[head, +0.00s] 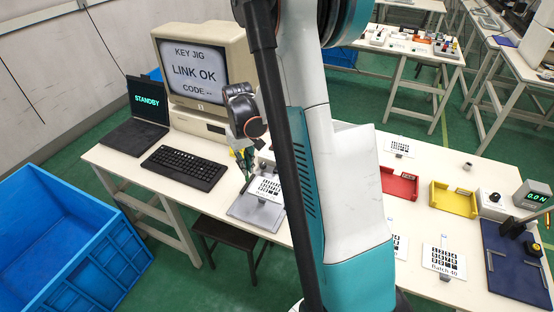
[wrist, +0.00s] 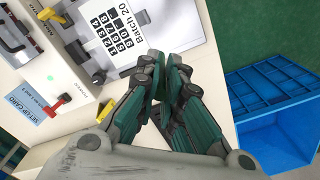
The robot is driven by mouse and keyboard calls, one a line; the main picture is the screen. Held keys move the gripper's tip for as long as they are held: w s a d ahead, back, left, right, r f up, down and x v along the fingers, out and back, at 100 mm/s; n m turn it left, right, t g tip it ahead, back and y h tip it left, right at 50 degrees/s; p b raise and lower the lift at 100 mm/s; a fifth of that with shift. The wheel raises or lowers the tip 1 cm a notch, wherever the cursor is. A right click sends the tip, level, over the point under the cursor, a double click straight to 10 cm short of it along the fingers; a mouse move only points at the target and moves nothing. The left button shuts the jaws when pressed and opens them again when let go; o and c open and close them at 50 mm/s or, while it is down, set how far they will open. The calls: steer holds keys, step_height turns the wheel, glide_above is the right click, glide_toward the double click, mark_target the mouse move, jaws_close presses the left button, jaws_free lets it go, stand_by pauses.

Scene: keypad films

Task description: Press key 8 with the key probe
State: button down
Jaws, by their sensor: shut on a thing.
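The keypad film (head: 265,188) is a white card with black keys, lying on a grey jig plate (head: 245,208) at the table's front edge. My gripper (head: 245,172) is low, beside the film's left side in the head view. In the wrist view my gripper's fingertips (wrist: 162,70) are close together near the card's lower part. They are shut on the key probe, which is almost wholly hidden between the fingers. Contact with the film cannot be seen.
A monitor (head: 198,72) reads "KEY JIG LINK OK CODE --". A laptop (head: 137,118) reads "STANDBY", beside a black keyboard (head: 185,167). Red (head: 400,184) and yellow (head: 453,198) trays and another film (head: 443,260) are right. A blue crate (head: 70,235) stands on the floor.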

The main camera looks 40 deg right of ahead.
steer(key=s+d+f, duration=0.1)
steer(key=s+d, duration=0.1)
steer(key=d, duration=0.3)
steer(key=s+d+f+m, duration=0.1)
steer(key=s+d, duration=0.1)
steer(key=d, duration=0.3)
steer(key=shift+d+f+m, duration=0.3)
steer(key=shift+f, duration=0.1)
steer(key=shift+s, duration=0.1)
steer(key=shift+f+b, duration=2.8)
steer(key=shift+f, duration=0.45)
steer(key=shift+f, duration=0.25)
steer(key=shift+r, duration=0.15)
steer(key=shift+r+p, duration=1.55)
steer(key=shift+r, duration=1.3)
